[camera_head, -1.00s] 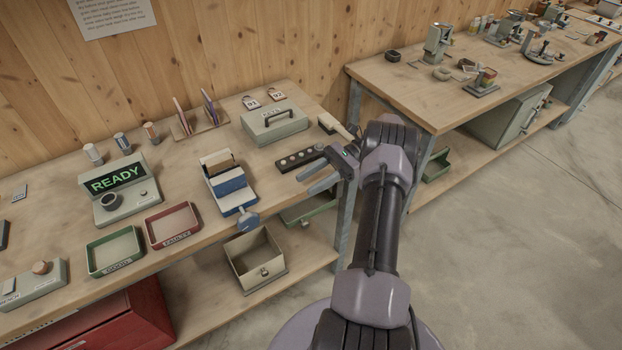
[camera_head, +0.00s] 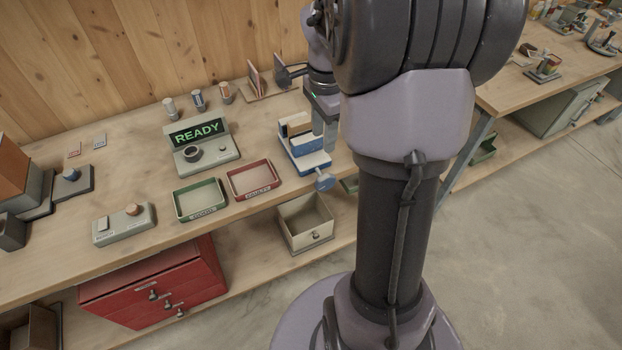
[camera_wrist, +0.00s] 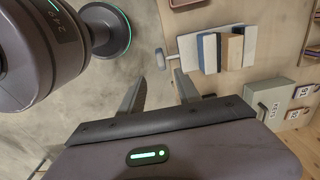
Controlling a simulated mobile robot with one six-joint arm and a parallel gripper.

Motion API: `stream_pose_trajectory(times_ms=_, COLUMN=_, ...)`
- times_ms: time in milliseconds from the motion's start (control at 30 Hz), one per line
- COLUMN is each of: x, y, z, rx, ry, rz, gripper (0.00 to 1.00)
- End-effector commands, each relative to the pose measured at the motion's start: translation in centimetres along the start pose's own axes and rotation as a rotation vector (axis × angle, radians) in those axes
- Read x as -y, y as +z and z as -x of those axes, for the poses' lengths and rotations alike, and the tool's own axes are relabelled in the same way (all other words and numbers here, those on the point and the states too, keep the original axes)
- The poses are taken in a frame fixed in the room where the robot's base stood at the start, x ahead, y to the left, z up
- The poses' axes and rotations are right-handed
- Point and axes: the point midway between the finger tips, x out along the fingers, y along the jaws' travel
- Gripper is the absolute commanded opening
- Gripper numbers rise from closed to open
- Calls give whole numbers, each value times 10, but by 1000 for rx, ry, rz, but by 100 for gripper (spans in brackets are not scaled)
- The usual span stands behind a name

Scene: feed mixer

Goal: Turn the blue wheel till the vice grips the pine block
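A green tray (camera_head: 178,202) and a red tray (camera_head: 230,184) lie left of the vice. A display reading READY (camera_head: 196,132) stands behind them. An open bin (camera_head: 306,232) is on the shelf below. A grey case (camera_wrist: 266,106) lies beyond the vice.

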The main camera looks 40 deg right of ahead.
Motion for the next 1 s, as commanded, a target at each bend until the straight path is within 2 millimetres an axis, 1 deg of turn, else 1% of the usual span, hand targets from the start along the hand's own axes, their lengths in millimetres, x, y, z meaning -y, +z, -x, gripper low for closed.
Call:
stream_pose_trajectory(times_ms=33, x=0, y=0, z=-15, rx=1, ry=3, rz=0, gripper=40)
stream_pose_trajectory(times_ms=67, x=-1, y=0, z=-23, rx=2, ry=5, rz=0, gripper=40)
stream_pose_trajectory(times_ms=300, x=-1, y=0, z=-99, rx=4, ry=6, rz=0, gripper=40)
stream_pose_trajectory(times_ms=400, x=-1, y=0, z=-127, rx=3, ry=6, rz=0, gripper=40)
stream_pose_trajectory(times_ms=500, x=-1, y=0, z=-147, rx=4, ry=5, rz=-1, gripper=40)
stream_pose_trajectory(times_ms=600, x=-1, y=0, z=-161, rx=4, ry=5, rz=-1, gripper=40)
stream_pose_trajectory(times_ms=700, x=-1, y=0, z=-166, rx=3, ry=3, rz=-1, gripper=40)
stream_pose_trajectory(times_ms=967, x=-1, y=0, z=-166, rx=3, ry=3, rz=-1, gripper=40)
stream_pose_trajectory(times_ms=1000, x=-1, y=0, z=-166, rx=3, ry=3, rz=-1, gripper=32)
